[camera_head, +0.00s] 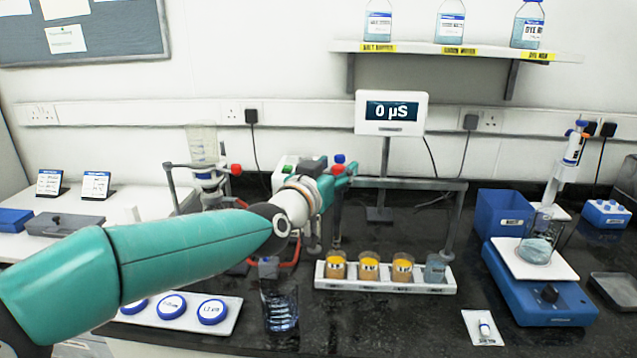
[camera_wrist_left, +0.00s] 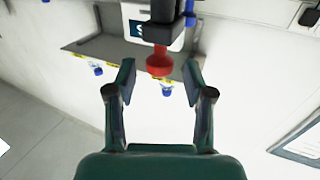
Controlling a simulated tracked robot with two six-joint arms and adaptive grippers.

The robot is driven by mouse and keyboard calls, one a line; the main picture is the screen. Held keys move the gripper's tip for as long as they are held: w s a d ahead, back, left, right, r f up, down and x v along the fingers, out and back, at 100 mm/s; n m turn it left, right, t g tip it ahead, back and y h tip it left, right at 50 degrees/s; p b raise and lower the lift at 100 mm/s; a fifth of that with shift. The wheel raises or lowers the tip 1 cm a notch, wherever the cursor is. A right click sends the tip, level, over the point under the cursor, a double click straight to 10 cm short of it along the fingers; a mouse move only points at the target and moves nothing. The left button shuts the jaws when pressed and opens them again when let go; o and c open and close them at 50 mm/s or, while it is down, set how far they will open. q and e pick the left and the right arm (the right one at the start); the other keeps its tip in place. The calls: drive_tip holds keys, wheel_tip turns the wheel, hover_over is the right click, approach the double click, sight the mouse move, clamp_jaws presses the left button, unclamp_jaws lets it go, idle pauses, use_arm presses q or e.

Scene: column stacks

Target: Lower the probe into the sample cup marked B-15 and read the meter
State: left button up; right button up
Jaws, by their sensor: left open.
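The meter (camera_head: 391,112) stands at the back and its screen reads 0 µS. A white rack (camera_head: 385,287) holds three cups of orange liquid, the left (camera_head: 336,266), middle (camera_head: 368,268) and right (camera_head: 402,268), and a blue-grey cup (camera_head: 436,269). The cup labels are too small to read, so I cannot tell which is B-15. My left gripper (camera_head: 345,172) is open, above and behind the rack, near a stand's rail. In the left wrist view, a red knob (camera_wrist_left: 159,65) on a dark fitting lies between the open fingers (camera_wrist_left: 160,82); contact is not visible. I cannot tell which part is the probe.
A glass beaker (camera_head: 281,308) stands in front of my left arm. A tray of blue-rimmed discs (camera_head: 212,312) is front left. A blue balance (camera_head: 540,295) with a beaker is at right. A small packet (camera_head: 484,327) lies in front. Bare counter lies right of the rack.

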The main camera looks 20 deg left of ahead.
use_arm(q)
drive_tip(key=s+a, duration=0.1)
drive_tip(key=s, duration=0.9)
drive_tip(key=shift+a, duration=0.1)
